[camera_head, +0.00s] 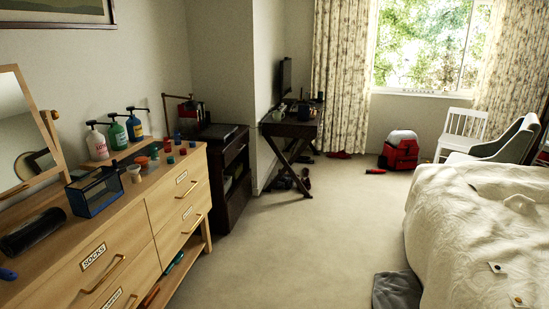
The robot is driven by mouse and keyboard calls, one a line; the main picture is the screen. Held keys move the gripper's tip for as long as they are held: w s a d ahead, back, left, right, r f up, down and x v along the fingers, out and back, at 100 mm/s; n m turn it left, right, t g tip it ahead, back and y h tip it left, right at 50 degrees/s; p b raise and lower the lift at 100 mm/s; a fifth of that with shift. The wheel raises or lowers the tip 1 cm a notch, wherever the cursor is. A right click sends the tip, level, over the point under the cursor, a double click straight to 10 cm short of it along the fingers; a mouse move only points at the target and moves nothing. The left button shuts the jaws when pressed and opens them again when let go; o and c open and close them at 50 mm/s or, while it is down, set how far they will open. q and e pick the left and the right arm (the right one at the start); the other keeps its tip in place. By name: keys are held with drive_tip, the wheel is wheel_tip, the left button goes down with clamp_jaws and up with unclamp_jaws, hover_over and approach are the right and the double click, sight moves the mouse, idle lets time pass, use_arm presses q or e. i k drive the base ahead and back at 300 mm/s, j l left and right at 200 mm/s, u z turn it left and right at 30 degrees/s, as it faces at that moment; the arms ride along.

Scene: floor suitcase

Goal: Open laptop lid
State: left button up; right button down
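No laptop can be made out for certain. A dark, flat, closed-looking object (219,131) lies on top of the dark wooden cabinet (236,160) left of centre; it could be a shut laptop, but it is too small to tell. A dark upright screen (285,77) stands at the wall end of the dark desk (290,128), with small items beside it. Neither of my grippers shows in the head view.
A light wooden dresser (182,198) with bottles, jars and a glass box (95,190) fills the left. A bed (470,240) stands right, with dark cloth (397,290) beside it. Carpet (300,240) between is clear.

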sight(217, 130)
drive_tip(key=i+j, duration=0.1)
drive_tip(key=i, duration=1.5)
drive_tip(key=i+j+z, duration=0.1)
drive_tip(key=i, duration=0.7)
